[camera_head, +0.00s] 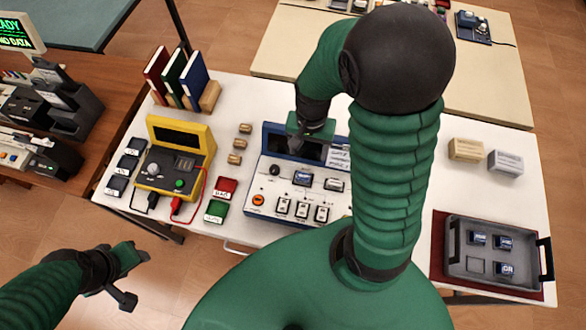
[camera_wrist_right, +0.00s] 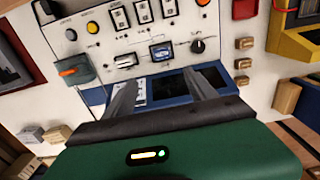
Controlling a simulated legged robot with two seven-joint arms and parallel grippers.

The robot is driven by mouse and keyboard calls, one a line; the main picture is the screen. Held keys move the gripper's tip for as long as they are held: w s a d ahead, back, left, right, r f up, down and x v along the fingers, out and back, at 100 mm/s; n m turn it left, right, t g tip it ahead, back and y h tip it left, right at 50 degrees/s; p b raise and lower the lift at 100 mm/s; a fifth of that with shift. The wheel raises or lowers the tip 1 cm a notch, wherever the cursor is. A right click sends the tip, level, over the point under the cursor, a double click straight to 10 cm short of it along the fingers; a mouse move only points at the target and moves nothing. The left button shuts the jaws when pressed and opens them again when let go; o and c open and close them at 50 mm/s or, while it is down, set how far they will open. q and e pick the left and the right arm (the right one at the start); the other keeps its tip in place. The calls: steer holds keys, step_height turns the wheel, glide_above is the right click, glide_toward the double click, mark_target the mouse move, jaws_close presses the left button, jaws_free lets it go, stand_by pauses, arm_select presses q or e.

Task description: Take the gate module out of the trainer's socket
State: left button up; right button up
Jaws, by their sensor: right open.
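The trainer (camera_head: 270,195) is a blue case with a white control panel and dark screen, in the middle of the white table. The gate module (camera_head: 303,178), small and dark blue, sits in the panel's socket; it also shows in the right wrist view (camera_wrist_right: 161,52). My right gripper (camera_head: 308,142) is over the trainer's screen, behind the module. In the right wrist view its fingers (camera_wrist_right: 160,78) are apart and empty, pointing toward the module without touching it. My left gripper (camera_head: 132,260) is off the table's front left; its jaw state is unclear.
A grey tray (camera_head: 460,277) with several modules and an empty slot lies at right. A yellow meter (camera_head: 188,150) with leads, red and green blocks and small brown parts stand left of the trainer. Books (camera_head: 180,75) stand behind. My right arm hides the trainer's right side.

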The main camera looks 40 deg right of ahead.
glide_above(303, 176)
steer(key=f, duration=0.6)
steer(key=shift+s+d+f+b, duration=0.1)
steer(key=shift+s+f+b, duration=0.2)
steer(key=shift+s+f, duration=0.1)
steer(key=f, duration=0.3)
steer(key=shift+w+d+f, duration=0.2)
steer(key=shift+w+f, duration=0.05)
steer(key=shift+w, duration=0.15)
step_height(303, 176, down, 4)
steer(key=shift+s+f, duration=0.1)
steer(key=shift+f, duration=0.15)
steer(key=shift+a, duration=0.3)
steer(key=shift+c, duration=1)
steer(key=c, duration=0.5)
arm_select(q)
steer(key=shift+s+a+f, duration=0.2)
steer(key=shift+a, duration=0.25)
arm_select(e)
steer(key=shift+d, duration=0.1)
jaws_close()
